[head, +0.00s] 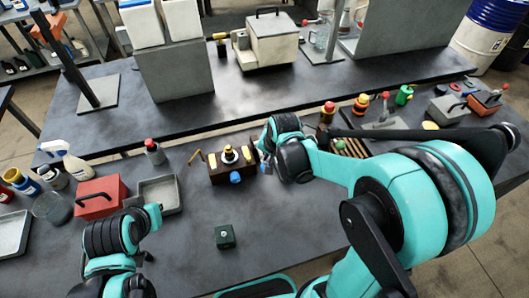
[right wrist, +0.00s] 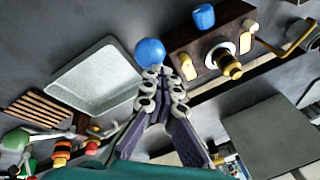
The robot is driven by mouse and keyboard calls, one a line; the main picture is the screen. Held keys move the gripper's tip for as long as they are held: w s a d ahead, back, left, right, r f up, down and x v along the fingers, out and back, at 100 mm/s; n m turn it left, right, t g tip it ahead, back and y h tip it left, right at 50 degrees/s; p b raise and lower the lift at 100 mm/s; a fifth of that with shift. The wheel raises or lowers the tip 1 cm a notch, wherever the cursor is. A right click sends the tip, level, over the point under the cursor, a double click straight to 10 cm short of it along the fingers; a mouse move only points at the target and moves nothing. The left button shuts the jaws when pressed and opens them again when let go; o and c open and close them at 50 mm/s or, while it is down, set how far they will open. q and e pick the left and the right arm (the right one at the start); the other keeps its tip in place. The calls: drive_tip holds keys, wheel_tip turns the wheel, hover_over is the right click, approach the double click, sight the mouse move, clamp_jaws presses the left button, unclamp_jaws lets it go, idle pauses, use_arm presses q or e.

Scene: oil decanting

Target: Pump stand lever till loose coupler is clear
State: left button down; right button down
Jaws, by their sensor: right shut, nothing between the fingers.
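A brown block stand (head: 232,172) is at the middle of the near table. A brass and black coupler (head: 230,154) rises from it, and a blue cap (head: 235,177) is at its front. A yellow-handled crank (head: 195,157) stands out to its left. In the right wrist view, the stand (right wrist: 190,62) shows its brass coupler (right wrist: 230,66). My right gripper (right wrist: 152,82) is shut and empty, its tips close to a blue ball (right wrist: 150,52); I cannot tell whether they touch. What carries the ball is hidden.
A red box (head: 100,196) and a grey tray (head: 160,194) are left of the stand. A small green block (head: 225,236) is in front. Another grey tray (right wrist: 92,82) and a slatted rack (right wrist: 38,112) lie near my right gripper. The table's front middle is mostly clear.

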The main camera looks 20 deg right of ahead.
drive_tip(key=shift+w+r+p, duration=0.35)
drive_tip(key=shift+r+p, duration=0.1)
drive_tip(key=shift+r, duration=0.25)
drive_tip(key=shift+w+r+p, duration=0.35)
drive_tip(key=shift+r+p, duration=0.1)
drive_tip(key=shift+r, duration=0.25)
drive_tip(key=shift+w+r+p, duration=0.35)
drive_tip(key=shift+r+p, duration=0.1)
drive_tip(key=shift+r, duration=0.25)
drive_tip(key=shift+r, duration=0.1)
drive_tip(key=r+p, duration=0.1)
drive_tip(key=w+r+p, duration=0.1)
drive_tip(key=r, duration=0.1)
drive_tip(key=w+r+p, duration=0.1)
drive_tip(key=shift+r, duration=0.15)
drive_tip(key=s+d+f+n+t+b, duration=0.1)
drive_tip(key=s+f+n+b, duration=0.1)
drive_tip(key=s+b, duration=0.3)
drive_tip(key=s+d+f+n+t+b, duration=0.1)
drive_tip(key=s+f+n+b, duration=0.2)
drive_tip(key=s+b, duration=0.2)
drive_tip(key=s+f+n+t+h+b, duration=0.1)
drive_tip(key=s+f+n+b, duration=0.1)
drive_tip(key=s+b, duration=0.3)
drive_tip(key=s+f, duration=0.1)
drive_tip(key=s, duration=0.2)
drive_tip(key=shift+s+d+n, duration=0.3)
drive_tip(key=shift+d, duration=0.1)
